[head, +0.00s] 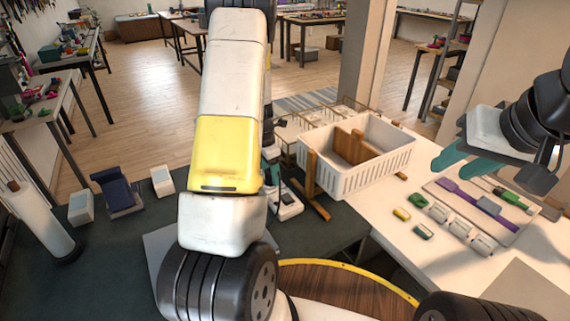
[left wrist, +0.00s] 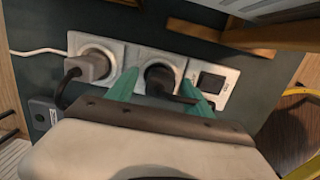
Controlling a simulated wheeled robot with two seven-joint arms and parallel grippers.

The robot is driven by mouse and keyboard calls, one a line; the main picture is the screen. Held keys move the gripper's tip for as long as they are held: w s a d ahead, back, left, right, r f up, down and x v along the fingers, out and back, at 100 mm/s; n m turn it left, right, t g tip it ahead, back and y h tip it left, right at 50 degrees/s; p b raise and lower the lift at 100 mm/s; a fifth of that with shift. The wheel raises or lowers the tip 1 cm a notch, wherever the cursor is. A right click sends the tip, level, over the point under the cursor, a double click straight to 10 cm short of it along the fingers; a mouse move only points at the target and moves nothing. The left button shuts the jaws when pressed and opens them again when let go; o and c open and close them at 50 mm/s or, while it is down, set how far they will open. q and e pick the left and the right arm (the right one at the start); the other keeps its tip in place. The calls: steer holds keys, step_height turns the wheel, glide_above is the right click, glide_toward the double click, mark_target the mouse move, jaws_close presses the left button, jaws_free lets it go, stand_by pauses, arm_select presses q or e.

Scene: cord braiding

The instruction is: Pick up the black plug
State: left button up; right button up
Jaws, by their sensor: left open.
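The black plug (left wrist: 160,78) sits in the middle socket of a white power strip (left wrist: 228,76) in the left wrist view. My left gripper (left wrist: 160,90) is open, with one green finger on each side of the black plug. I cannot tell whether the fingers touch it. In the head view my left arm hides most of that gripper, and part of the power strip (head: 288,208) shows beside it. My right gripper (head: 462,164) is held above the white table at the right, its green fingers apart and empty.
A grey plug (left wrist: 92,66) with a dark cord fills the left socket; a black switch (left wrist: 211,83) is at the strip's right end. A white crate (head: 350,180) and wooden pieces stand close behind. A tray (head: 510,232) with tools lies at the right.

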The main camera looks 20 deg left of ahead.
arm_select(q)
steer(key=shift+c, duration=0.2)
jaws_close()
steer(key=shift+r, duration=0.1)
